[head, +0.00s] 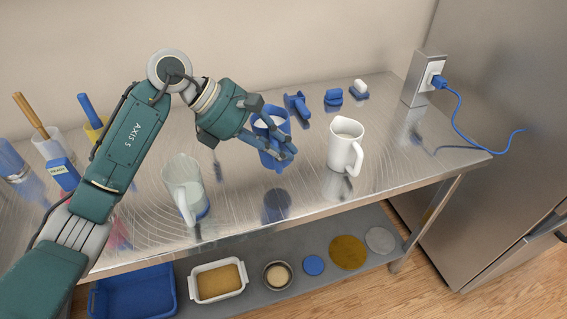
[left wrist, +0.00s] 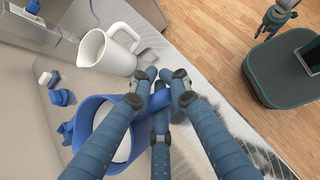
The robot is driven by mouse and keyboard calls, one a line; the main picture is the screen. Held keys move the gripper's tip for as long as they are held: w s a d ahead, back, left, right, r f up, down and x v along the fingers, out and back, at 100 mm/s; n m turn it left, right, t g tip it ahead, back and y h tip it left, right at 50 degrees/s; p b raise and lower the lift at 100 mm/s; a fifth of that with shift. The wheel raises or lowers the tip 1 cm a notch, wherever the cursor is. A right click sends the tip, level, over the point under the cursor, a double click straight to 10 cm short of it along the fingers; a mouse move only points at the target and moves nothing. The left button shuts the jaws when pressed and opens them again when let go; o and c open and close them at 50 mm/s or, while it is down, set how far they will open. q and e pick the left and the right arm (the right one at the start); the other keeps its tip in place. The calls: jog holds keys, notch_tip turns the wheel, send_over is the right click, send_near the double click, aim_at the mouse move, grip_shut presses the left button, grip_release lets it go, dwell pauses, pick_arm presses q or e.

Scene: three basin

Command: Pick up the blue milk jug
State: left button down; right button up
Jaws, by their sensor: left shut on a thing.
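The blue milk jug (head: 266,122) has white milk inside and hangs a little above the steel table, with its dark reflection apart below it. My left gripper (head: 287,150) is shut on its handle side. In the left wrist view the jug (left wrist: 88,128) is large at lower left, and my left fingers (left wrist: 160,98) close around its handle; they hide part of it. My right gripper (left wrist: 277,18) shows small at the top right of the left wrist view, away from the table; its opening is unclear.
A white jug (head: 345,145) stands right of the blue one, and a clear jug (head: 184,187) stands left. Small blue pieces (head: 297,105) lie behind. A socket post (head: 424,80) stands at the back right. Containers with tools (head: 50,145) are at left.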

pick_arm(q)
notch_tip(320, 180, up, 11)
jog(key=b, duration=0.2)
dwell(0.7)
jog(key=shift+r, duration=0.15)
dwell(0.5)
